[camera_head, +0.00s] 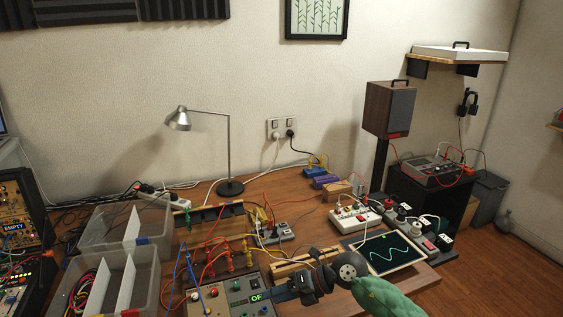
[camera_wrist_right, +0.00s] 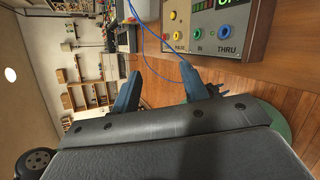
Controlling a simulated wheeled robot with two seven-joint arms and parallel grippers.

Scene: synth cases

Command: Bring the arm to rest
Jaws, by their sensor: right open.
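My right arm comes in from the lower right of the head view, with a green sleeve and a dark wrist. Its gripper (camera_head: 283,291) is beside the right end of a grey control box (camera_head: 215,300) with a green display, near the table's front. In the right wrist view the two blue-grey fingers of this gripper (camera_wrist_right: 160,90) stand apart with nothing between them. That view also shows the box (camera_wrist_right: 222,25) with coloured sockets, beyond the fingers and apart from them. Whether the fingers touch anything is hidden in the head view. My left gripper is not in view.
The wooden table (camera_head: 262,188) is crowded. Clear bins (camera_head: 150,272) stand at left, a lamp (camera_head: 230,150) behind, patch cables over a rack (camera_head: 214,228) in the middle. A screen with a green wave (camera_head: 385,252) and power strips (camera_head: 355,217) lie right of centre.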

